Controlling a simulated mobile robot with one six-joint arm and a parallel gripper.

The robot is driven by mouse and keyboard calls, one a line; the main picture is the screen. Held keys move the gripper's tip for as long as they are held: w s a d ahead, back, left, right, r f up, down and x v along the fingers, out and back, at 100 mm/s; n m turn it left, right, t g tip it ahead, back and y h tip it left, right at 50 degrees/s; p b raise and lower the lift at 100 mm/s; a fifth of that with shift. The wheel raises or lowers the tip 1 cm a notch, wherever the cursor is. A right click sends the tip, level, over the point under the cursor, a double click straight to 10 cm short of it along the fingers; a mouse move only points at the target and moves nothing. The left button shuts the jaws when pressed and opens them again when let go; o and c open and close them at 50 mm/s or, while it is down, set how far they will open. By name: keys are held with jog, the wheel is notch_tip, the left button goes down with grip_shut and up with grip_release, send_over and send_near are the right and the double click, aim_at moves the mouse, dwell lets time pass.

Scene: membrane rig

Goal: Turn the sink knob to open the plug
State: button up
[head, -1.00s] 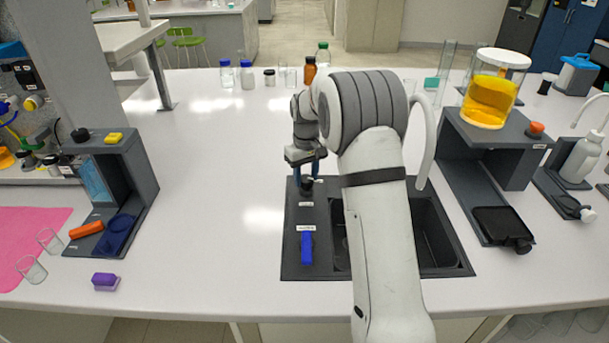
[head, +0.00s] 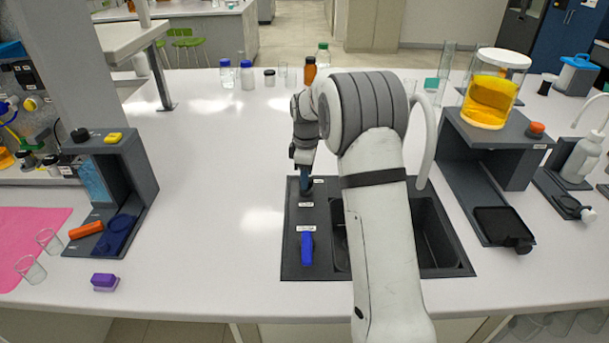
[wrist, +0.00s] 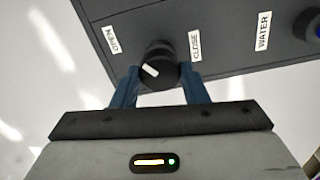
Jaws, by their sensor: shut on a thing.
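The sink knob (wrist: 157,68) is a black round knob with a white mark, on the dark sink panel (wrist: 225,25) between the labels OPEN (wrist: 112,39) and CLOSE (wrist: 195,45) in the wrist view.
A blue lever (head: 307,247) by another label stands nearer on the same panel. The black sink basin (head: 430,235) lies to the right, partly behind my arm. A stand with a yellow-filled vessel (head: 489,100) is further right.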

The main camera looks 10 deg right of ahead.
jog(key=shift+w+r+n, duration=0.15)
jog(key=shift+r+n, duration=0.05)
jog(key=shift+n, duration=0.6)
jog(key=o, duration=1)
jog(key=shift+f, duration=0.15)
jog(key=shift+c, duration=0.2)
notch_tip(320, 180, up, 8)
jog(key=shift+f+b, duration=0.2)
jog(key=shift+b, duration=0.1)
jog(key=shift+r, duration=0.15)
